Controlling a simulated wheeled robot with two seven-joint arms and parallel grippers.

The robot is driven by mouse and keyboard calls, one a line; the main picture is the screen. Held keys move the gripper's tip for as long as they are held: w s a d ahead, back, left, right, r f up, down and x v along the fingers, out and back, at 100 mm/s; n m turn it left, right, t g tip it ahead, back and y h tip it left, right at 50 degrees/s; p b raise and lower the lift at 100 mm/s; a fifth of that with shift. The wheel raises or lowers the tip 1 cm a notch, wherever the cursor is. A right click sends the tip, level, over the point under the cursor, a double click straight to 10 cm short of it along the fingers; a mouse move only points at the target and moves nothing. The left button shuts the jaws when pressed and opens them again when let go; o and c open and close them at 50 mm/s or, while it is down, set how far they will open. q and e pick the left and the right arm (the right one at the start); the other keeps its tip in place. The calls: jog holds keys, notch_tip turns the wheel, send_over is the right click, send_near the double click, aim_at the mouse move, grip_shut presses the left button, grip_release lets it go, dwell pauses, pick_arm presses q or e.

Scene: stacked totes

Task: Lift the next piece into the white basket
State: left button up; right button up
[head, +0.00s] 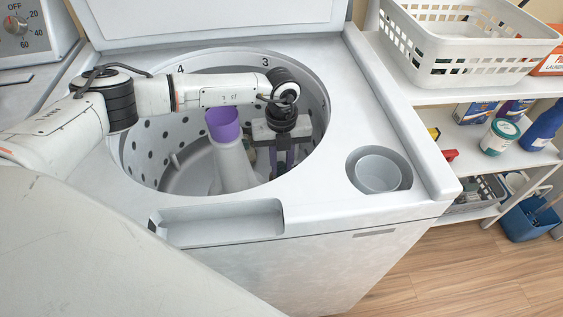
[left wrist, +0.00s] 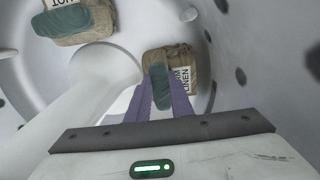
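My left gripper (head: 282,172) reaches down inside the washer drum (head: 146,155), right of the agitator post (head: 233,165). In the left wrist view its two purple fingers lie over a brown folded bundle (left wrist: 185,60) with a teal part and a linen label. The fingers stand apart with teal cloth between the tips; I cannot tell whether they grip it. A second brown and teal bundle (left wrist: 90,22) lies in the drum across the post. The white basket (head: 462,62) stands on the top shelf at right. My right gripper is out of view.
The drum rim surrounds my left wrist, and the open lid (head: 210,15) stands behind. The agitator post has a purple top (head: 222,124). A grey cup (head: 379,174) sits in the washer top at right. Bottles and boxes fill the shelves below the basket; a blue bin (head: 528,220) stands on the floor.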

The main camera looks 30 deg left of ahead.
pick_arm(q)
grip_shut()
jog(key=shift+c, duration=1.7)
grip_release()
jog(key=shift+r, duration=0.1)
grip_shut()
jog(key=shift+a+r+p, duration=0.1)
jog(key=shift+r+p, duration=0.6)
jog(key=shift+s+a+r+p, duration=0.1)
jog(key=shift+r+p, duration=1.3)
jog(key=shift+r, duration=0.05)
notch_tip(320, 180, up, 8)
jog(key=s+a+p, duration=0.1)
jog(key=p, duration=0.5)
jog(key=shift+f+p, duration=0.2)
jog(key=shift+p, duration=0.2)
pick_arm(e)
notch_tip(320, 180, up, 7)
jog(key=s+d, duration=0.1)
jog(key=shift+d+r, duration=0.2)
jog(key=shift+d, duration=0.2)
